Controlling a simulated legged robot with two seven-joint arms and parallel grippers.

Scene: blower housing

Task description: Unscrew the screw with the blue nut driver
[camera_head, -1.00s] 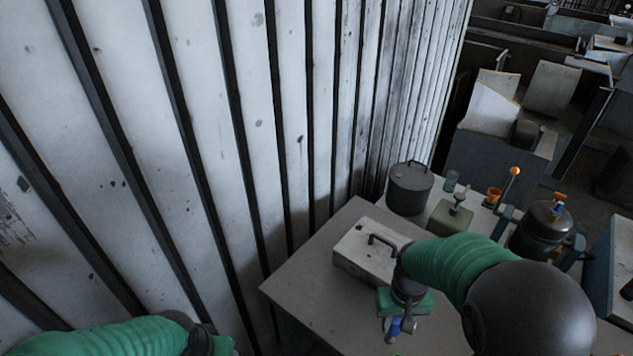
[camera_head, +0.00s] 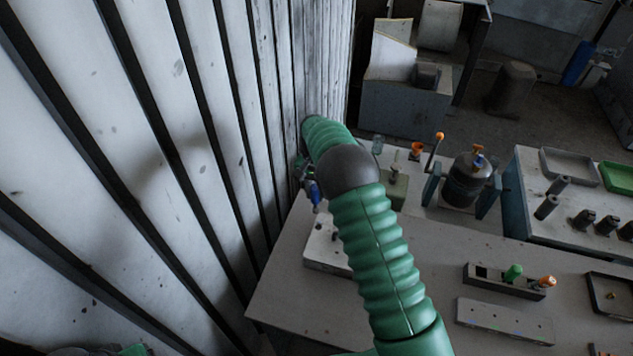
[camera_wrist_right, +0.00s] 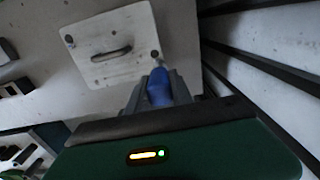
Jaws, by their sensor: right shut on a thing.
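My right gripper (camera_wrist_right: 157,98) is shut on the blue nut driver (camera_wrist_right: 159,88), which points away from the wrist. The blue nut driver (camera_head: 314,191) also shows in the head view, beside the wall panels and above the pale box. The right wrist view shows the pale cover (camera_wrist_right: 112,42) of this box, with a dark handle and dark round spots near its corners. The driver's tip is close to the cover's lower right corner in that view; I cannot tell whether it touches. No screw can be made out clearly. Only a sliver of my left arm's end shows at the bottom left of the head view.
The pale box (camera_head: 322,247) stands on a grey table (camera_head: 400,290) against the ribbed wall (camera_head: 190,150). My right arm hides part of it. A green block (camera_head: 398,190), an orange cup (camera_head: 416,149) and a dark canister (camera_head: 467,180) stand behind. A tool holder (camera_head: 505,283) lies right.

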